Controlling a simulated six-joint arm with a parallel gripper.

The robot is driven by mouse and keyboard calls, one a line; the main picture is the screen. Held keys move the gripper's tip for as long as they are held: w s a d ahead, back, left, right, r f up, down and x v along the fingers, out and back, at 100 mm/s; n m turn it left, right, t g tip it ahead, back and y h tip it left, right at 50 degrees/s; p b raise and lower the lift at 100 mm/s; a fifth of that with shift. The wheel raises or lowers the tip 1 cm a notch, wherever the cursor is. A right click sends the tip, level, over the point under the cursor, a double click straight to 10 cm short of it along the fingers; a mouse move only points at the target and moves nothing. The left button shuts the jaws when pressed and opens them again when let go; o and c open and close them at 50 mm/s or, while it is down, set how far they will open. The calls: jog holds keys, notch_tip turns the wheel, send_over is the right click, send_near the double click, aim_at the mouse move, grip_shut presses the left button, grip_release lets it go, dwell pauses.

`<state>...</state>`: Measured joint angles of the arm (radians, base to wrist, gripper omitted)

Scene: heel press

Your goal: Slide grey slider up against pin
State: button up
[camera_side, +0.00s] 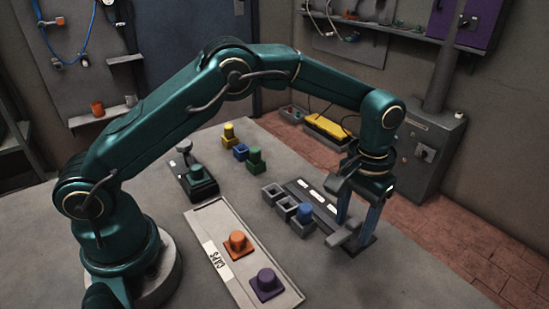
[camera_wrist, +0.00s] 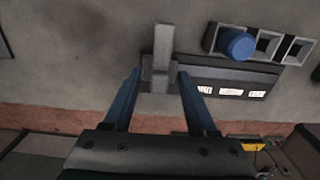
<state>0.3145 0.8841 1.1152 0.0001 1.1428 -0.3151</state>
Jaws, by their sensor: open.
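The grey slider (camera_side: 345,235) is a small block with an upright fin, at the near end of a dark rail (camera_side: 298,190) bearing white labels. In the wrist view the slider (camera_wrist: 161,52) lies at the left end of the rail (camera_wrist: 222,76). My gripper (camera_side: 358,232) is open and low over the near end of the rail. In the wrist view its two blue fingers (camera_wrist: 158,78) stand on either side of the slider's lower part, with gaps visible. I cannot make out the pin.
A row of grey square cups (camera_side: 272,193) runs beside the rail, with a blue peg (camera_side: 305,210) in the nearest. A labelled tray (camera_side: 215,225) holds an orange cap (camera_side: 238,245) and a purple cap (camera_side: 266,284). Green, blue and yellow pieces stand farther back.

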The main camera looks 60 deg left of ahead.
jog(key=shift+f, duration=0.15)
grip_shut()
dwell(1.4)
